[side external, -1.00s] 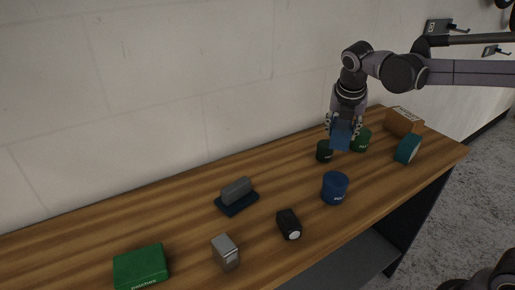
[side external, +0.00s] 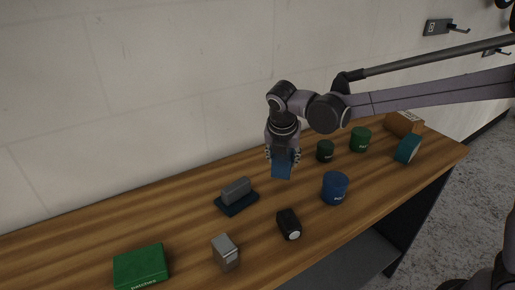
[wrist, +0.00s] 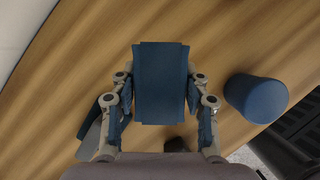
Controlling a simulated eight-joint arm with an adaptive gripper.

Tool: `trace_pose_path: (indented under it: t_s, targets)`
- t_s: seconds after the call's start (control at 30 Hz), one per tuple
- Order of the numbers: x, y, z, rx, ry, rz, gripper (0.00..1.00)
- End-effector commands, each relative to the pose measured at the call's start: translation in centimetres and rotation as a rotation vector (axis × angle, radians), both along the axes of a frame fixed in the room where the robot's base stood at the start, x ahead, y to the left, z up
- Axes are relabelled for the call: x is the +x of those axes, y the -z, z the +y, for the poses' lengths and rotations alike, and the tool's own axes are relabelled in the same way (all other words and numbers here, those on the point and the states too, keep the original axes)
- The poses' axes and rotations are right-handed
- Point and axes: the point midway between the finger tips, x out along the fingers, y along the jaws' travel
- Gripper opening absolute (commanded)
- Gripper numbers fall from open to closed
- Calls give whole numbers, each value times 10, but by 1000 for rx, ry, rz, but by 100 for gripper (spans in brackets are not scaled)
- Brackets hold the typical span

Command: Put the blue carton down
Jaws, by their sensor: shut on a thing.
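The blue carton (side external: 282,164) is held between the fingers of my gripper (side external: 282,156), above the wooden workbench in the side view. In the wrist view the carton (wrist: 161,82) fills the middle, with a finger of my gripper (wrist: 161,100) on each side of it. The carton looks clear of the bench top, though its exact height is hard to tell. Its far faces are hidden.
On the bench (side external: 190,245), a grey block on a dark blue base (side external: 238,196) lies left of the carton. A blue tub (side external: 335,188) stands to the right, a black item (side external: 289,224) in front. Green tubs (side external: 360,139) and a brown box (side external: 404,122) are far right. Bare wood lies between.

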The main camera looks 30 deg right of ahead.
Motion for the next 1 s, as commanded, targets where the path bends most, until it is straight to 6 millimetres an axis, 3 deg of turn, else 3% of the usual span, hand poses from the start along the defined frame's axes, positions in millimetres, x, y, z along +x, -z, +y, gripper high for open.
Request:
trace_pose_path:
  t_s: [0.3, 0.77, 0.8, 0.87, 1.0]
  targets:
    - [0, 36, 0, -1, 0, -1, 6]
    - [0, 43, 0, 0, 0, 0, 6]
    - [0, 43, 0, 0, 0, 0, 55]
    - [0, 43, 0, 0, 0, 0, 69]
    - [0, 43, 0, 0, 0, 0, 69]
